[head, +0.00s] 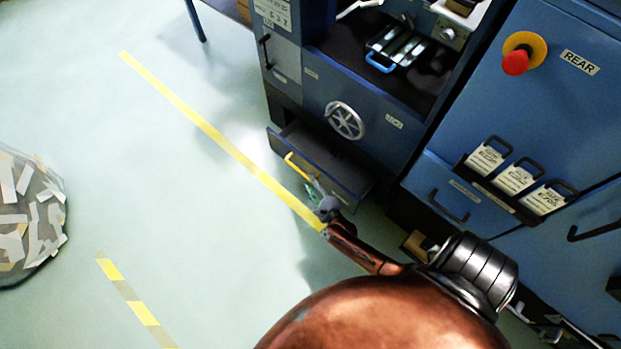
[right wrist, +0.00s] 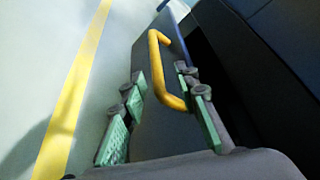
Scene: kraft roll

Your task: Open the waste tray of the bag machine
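The waste tray (head: 345,178) is a dark blue drawer low in the bag machine (head: 365,120), standing partly pulled out with its inside showing. Its yellow bar handle (head: 300,165) is on the front face; in the right wrist view the yellow handle (right wrist: 160,60) lies ahead, between the fingers. My right gripper (head: 317,190) is at the near end of the handle. In the right wrist view my right gripper (right wrist: 163,85) is open, green pads apart on both sides of the handle. Whether a pad touches the handle I cannot tell. My left gripper is not in view.
A handwheel (head: 344,121) is on the machine above the tray. A blue cabinet with a red stop button (head: 515,62) stands at the right. A bag of paper scraps (head: 25,215) is at the far left. Floor with a yellow line (head: 200,122) is clear before the tray.

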